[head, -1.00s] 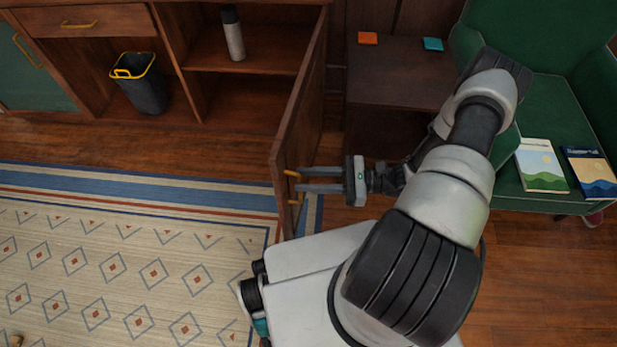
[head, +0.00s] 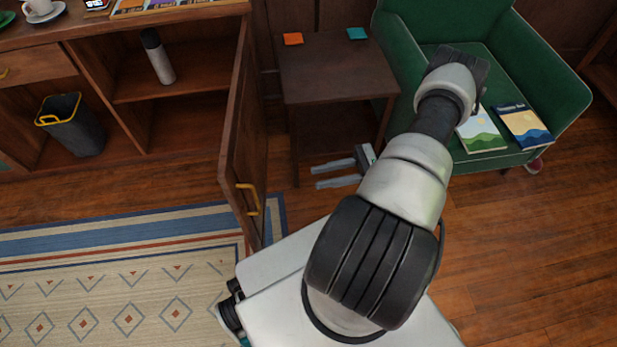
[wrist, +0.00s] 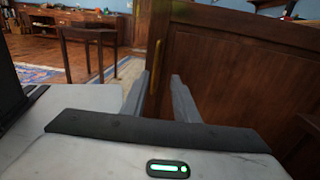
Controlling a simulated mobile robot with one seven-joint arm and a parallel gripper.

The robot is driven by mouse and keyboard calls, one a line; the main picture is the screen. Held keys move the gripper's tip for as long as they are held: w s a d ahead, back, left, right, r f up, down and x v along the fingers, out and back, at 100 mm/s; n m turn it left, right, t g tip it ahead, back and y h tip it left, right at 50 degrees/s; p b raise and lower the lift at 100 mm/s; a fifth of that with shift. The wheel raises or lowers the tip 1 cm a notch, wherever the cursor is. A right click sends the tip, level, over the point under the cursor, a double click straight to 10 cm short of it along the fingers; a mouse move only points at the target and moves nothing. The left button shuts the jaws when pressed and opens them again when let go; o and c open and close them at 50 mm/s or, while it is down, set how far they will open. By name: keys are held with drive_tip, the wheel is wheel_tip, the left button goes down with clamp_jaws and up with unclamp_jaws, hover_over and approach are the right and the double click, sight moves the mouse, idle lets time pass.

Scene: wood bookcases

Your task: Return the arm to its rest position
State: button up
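My gripper (head: 336,174) is in the middle of the head view, to the right of the open cabinet door (head: 243,140) and in front of the small dark side table. Its two fingers point left and stand apart, with nothing between them. It is clear of the door's yellow handle (head: 252,199). In the wrist view the parted fingers (wrist: 166,98) show in front of the dark wood door (wrist: 225,85). My arm reaches over my base, bent, with its upper part near the green armchair.
The side table (head: 335,72) holds an orange and a teal item. The green armchair (head: 545,85) has two books on its seat. The open cabinet holds a bottle (head: 158,56) and a black bin (head: 72,125). A patterned rug (head: 130,270) lies at left. Wood floor is free at right.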

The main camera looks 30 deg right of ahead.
drive_tip(key=shift+d, duration=0.3)
idle(0.4)
